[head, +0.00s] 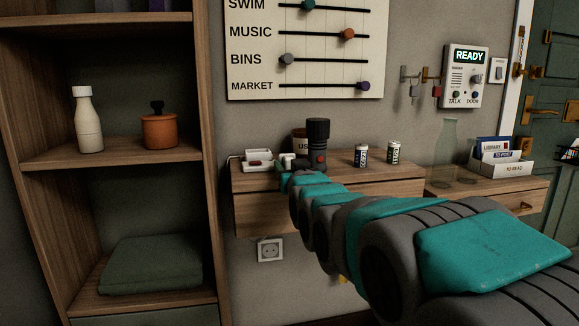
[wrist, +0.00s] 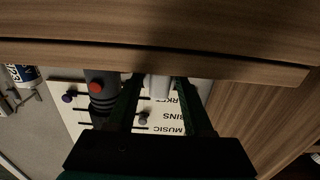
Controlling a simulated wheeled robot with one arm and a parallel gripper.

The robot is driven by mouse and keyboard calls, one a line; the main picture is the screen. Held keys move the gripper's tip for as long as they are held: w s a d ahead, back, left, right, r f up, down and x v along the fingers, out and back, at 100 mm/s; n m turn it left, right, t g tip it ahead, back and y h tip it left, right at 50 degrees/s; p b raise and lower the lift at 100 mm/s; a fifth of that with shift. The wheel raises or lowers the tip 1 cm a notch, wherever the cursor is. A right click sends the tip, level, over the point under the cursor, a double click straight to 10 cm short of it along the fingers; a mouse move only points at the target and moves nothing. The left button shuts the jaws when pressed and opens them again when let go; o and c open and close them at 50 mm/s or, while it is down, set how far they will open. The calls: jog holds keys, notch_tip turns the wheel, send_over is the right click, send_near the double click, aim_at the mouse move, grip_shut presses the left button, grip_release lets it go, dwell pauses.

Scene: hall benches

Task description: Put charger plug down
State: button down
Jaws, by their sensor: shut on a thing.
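The charger plug (wrist: 158,88) is a small white block between my two fingers in the wrist view. In the head view it is a pale bit (head: 287,160) at the end of my arm, mostly hidden. My gripper (wrist: 160,97) is shut on it, at the wooden wall shelf (head: 395,188). I cannot tell whether the plug touches the shelf. The wrist view is upside down, with the shelf edge (wrist: 150,62) across its top.
A dark torch with a red button (head: 319,132) stands close to the right of my gripper. Two batteries (head: 361,156) (head: 393,152) stand further right. A slider board (head: 306,45) hangs above.

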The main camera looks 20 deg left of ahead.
jog(key=shift+f, duration=0.1)
jog(key=shift+c, duration=1.5)
grip_release()
jog(key=shift+r, duration=0.35)
jog(key=v, duration=1.2)
jog(key=shift+r, duration=0.3)
